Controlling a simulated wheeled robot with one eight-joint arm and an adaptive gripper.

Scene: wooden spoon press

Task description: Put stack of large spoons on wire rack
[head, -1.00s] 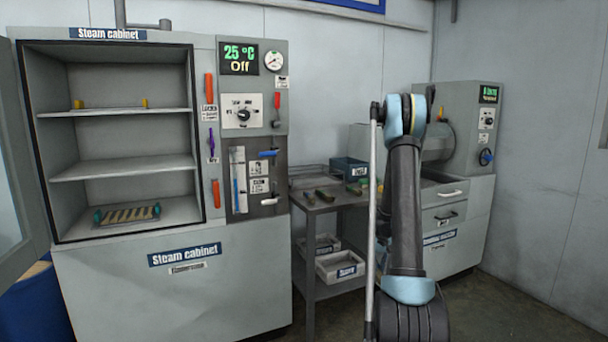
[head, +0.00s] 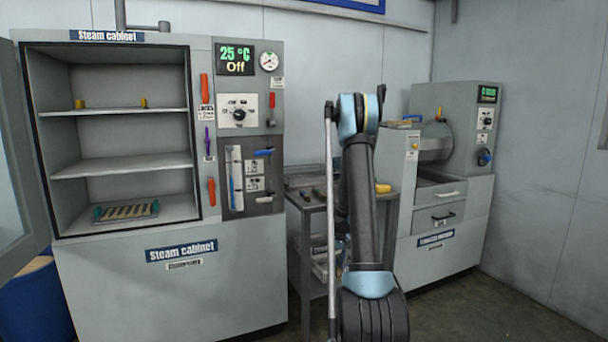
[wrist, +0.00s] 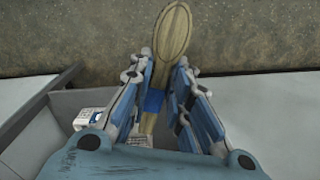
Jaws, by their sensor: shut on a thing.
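A stack of large wooden spoons (wrist: 173,32) shows in the wrist view, bowls pointing up the picture, with a blue band around the handles. My gripper (wrist: 165,72) is shut on the spoon stack, its fingers on both sides of the handles. The spoons are above the dark floor and the edge of a grey unit. In the head view my arm hides the gripper and the spoons. A small slatted rack (head: 126,211) with teal ends sits on the steam cabinet's bottom shelf; I cannot tell whether it is the wire rack.
The steam cabinet (head: 180,285) stands open at left, its door swung to the left edge. A grey side table (head: 306,203) with small items stands beside it, partly behind my arm. A grey machine with drawers (head: 455,190) stands at right. Floor at lower right is clear.

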